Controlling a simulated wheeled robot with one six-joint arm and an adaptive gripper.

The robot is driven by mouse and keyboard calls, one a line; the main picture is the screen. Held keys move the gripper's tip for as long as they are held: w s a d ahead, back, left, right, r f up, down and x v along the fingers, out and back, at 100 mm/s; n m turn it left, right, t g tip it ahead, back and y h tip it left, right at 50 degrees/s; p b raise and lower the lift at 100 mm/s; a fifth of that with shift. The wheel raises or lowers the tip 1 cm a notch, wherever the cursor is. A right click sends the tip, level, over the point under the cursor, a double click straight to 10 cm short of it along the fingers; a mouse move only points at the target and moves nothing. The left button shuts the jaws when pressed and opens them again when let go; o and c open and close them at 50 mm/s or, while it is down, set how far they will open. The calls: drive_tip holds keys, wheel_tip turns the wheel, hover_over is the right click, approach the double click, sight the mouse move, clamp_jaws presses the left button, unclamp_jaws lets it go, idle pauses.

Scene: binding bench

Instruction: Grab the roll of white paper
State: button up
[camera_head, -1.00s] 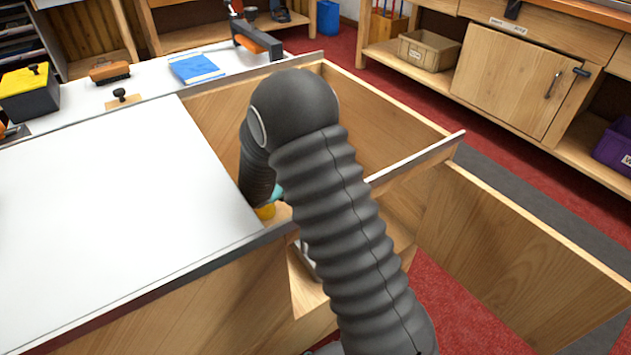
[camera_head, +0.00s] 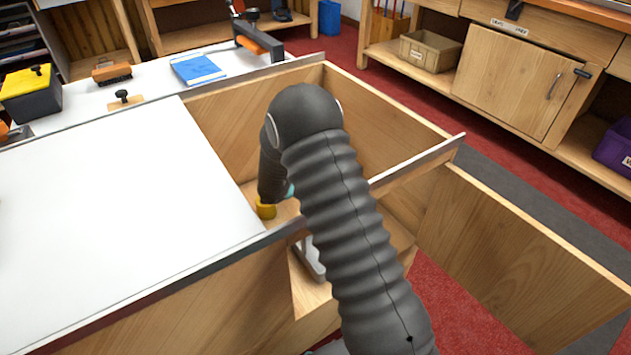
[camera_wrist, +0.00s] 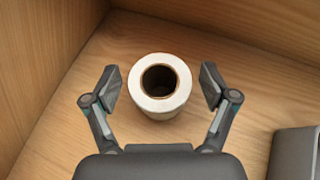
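The roll of white paper (camera_wrist: 160,108) stands upright on the wooden floor of a compartment in the wrist view, its dark core opening facing up. My gripper (camera_wrist: 159,88) is open, with one finger on each side of the roll. There are gaps between the fingers and the roll, and nothing is held. In the head view the roll cannot be made out, and my arm reaches down into the open compartment of the bench (camera_head: 390,110), hiding much of its inside.
Wooden walls (camera_wrist: 40,60) rise at the left and back of the compartment. A grey object (camera_wrist: 295,153) stands at the lower right in the wrist view. A yellow object (camera_head: 266,208) sits beside my arm. The white bench top (camera_head: 110,210) lies to the left; an open door (camera_head: 530,240) juts out right.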

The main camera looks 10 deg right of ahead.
drive_tip(key=c, duration=0.9)
drive_tip(key=shift+c, duration=0.2)
